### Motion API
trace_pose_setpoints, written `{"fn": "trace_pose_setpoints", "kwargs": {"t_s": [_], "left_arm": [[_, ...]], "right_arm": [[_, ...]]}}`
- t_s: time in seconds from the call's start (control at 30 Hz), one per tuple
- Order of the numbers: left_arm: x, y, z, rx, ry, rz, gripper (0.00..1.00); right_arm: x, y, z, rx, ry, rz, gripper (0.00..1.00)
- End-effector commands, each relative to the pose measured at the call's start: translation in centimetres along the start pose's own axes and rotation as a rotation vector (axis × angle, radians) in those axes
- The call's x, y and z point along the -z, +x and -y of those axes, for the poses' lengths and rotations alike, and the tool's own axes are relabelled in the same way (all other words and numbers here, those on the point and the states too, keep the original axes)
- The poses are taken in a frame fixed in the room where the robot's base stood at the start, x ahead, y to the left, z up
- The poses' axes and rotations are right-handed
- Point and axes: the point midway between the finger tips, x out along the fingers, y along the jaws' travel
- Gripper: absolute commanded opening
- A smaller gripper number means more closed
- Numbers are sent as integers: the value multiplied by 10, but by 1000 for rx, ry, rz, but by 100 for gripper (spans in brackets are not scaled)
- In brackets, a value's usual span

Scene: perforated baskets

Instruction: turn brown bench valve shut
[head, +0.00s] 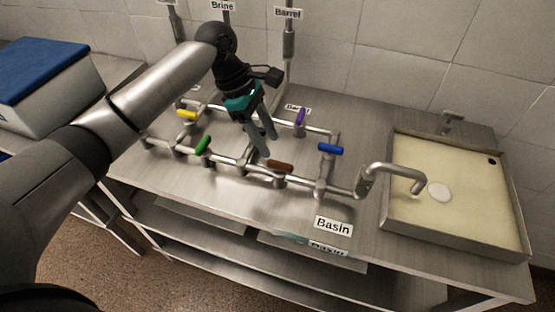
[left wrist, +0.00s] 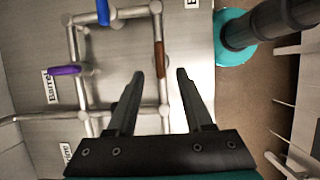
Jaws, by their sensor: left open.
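The brown valve handle (head: 280,166) sits on the front pipe run of the bench, between the green and blue handles. It lies roughly along its pipe. In the left wrist view the brown handle (left wrist: 160,60) appears between the two fingertips, lying beyond them. My left gripper (head: 269,145) is open and empty, pointing down just above and behind the brown handle. Its fingers (left wrist: 160,74) look apart from the handle, though the exact gap is hard to tell. My right gripper is not in view.
Yellow (head: 187,114), green (head: 203,145), purple (head: 300,116) and blue (head: 330,148) handles sit on the same pipework. A spout (head: 395,170) leads over a shallow basin (head: 388,215) at right. A blue-lidded box (head: 40,70) stands at left. The bench front is clear.

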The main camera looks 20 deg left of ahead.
Motion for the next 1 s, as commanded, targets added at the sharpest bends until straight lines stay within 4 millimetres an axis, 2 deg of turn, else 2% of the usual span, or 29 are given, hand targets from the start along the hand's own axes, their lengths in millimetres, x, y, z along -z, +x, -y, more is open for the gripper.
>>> {"fn": "trace_pose_setpoints", "kwargs": {"t_s": [0.03,0.1,0.3,0.47,0.73,1.0], "left_arm": [[1,14,1,3,0,-1,51],[0,28,1,3,1,1,51],[0,55,0,0,2,0,51],[0,64,0,0,2,0,51],[0,65,0,-1,2,0,51],[0,64,0,-1,2,0,22]], "right_arm": [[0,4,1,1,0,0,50],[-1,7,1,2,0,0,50],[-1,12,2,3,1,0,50],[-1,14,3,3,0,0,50],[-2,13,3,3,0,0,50],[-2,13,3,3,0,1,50]]}}
